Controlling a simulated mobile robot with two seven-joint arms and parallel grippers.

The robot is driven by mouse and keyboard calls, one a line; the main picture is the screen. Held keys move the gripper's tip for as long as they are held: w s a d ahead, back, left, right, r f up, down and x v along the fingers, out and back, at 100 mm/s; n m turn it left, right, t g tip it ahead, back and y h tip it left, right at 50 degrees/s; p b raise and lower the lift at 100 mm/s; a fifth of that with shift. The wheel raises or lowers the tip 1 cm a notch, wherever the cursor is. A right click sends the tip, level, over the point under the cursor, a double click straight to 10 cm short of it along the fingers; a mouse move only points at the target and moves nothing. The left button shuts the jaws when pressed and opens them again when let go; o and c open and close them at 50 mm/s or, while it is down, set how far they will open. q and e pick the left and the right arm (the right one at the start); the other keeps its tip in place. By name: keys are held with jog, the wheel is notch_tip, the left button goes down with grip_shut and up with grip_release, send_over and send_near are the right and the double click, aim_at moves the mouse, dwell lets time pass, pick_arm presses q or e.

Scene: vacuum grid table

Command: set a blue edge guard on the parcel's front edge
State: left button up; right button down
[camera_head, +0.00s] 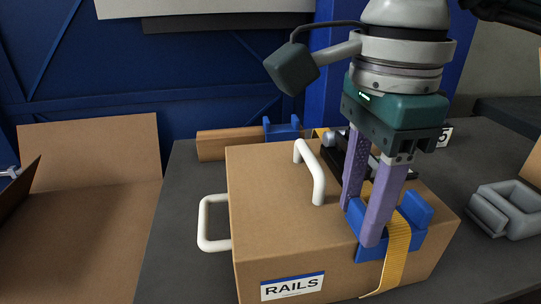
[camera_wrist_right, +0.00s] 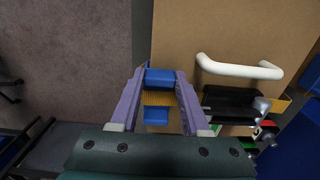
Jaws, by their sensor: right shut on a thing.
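The parcel (camera_head: 285,215) is a brown cardboard box with a "RAILS" label on its front face and white handles on its top and left side. My right gripper (camera_head: 361,222) points down over the parcel's front edge, right of the label, its purple fingers closed on a blue edge guard (camera_head: 418,211). The guard sits at that edge, with a yellow strap (camera_head: 398,245) running between its blue parts and hanging down the front face. The right wrist view also shows the guard (camera_wrist_right: 159,78) between the fingers. Whether it is fully seated is unclear. My left gripper is not in view.
Another blue guard-like piece (camera_head: 283,131) is on a wooden block (camera_head: 213,145) behind the parcel. A black ratchet-like device (camera_head: 338,150) is partly hidden behind the fingers. A grey fixture (camera_head: 505,209) lies right; an open cardboard box (camera_head: 95,190) stands left.

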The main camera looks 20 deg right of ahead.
jog(key=shift+c, duration=1.5)
grip_release()
jog(key=shift+r, duration=0.1)
notch_tip(320, 180, up, 10)
jog(key=shift+p, duration=0.3)
